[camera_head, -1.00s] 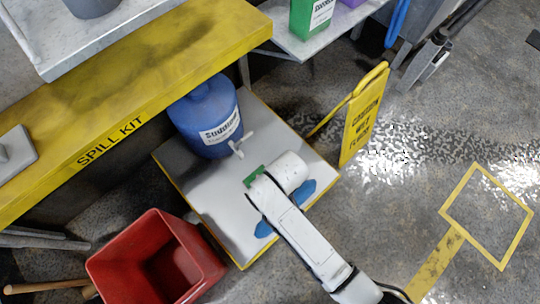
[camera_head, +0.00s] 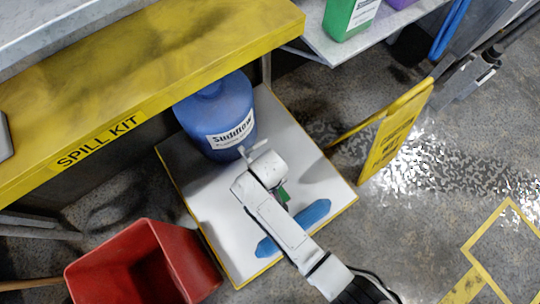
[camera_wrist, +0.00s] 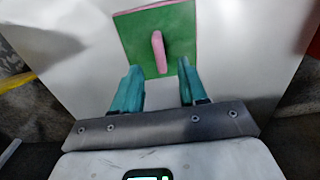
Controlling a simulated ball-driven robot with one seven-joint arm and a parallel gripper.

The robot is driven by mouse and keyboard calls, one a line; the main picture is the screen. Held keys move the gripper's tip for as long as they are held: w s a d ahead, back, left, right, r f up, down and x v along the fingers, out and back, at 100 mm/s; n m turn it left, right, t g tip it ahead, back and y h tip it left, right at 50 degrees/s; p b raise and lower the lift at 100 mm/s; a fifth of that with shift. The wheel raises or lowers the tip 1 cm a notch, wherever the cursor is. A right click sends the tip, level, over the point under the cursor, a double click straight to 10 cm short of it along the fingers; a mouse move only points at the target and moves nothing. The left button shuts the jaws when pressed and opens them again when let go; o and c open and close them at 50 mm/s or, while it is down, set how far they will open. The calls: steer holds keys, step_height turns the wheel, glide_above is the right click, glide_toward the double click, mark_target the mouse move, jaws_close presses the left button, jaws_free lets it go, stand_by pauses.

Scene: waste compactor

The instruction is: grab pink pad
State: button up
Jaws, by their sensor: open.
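The pad is a green square with a pink upright handle and a pink edge (camera_wrist: 130,38). In the wrist view it lies on a pale surface, just ahead of my gripper (camera_wrist: 158,70). My gripper is open, with one teal finger on each side of the handle's near end. I cannot tell whether the fingers touch the pad. In the head view only a small green part of the pad (camera_head: 282,194) shows beside my arm, over the white yellow-edged platform (camera_head: 215,215). My arm hides the fingers and the rest there.
A blue labelled jug (camera_head: 222,105) with a pale tap stands at the platform's back. A blue flat shape (camera_head: 312,212) shows on both sides of my arm. A red bin (camera_head: 95,270) is left, a yellow floor sign (camera_head: 395,135) right. The yellow spill-kit shelf (camera_head: 170,65) overhangs behind.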

steer(key=f+b, duration=0.2)
steer(key=f, duration=0.1)
steer(key=f+b, duration=0.1)
steer(key=f, duration=0.1)
steer(key=shift+s+d, duration=0.1)
steer(key=shift+s, duration=0.15)
steer(key=shift+r, duration=0.1)
jaws_close()
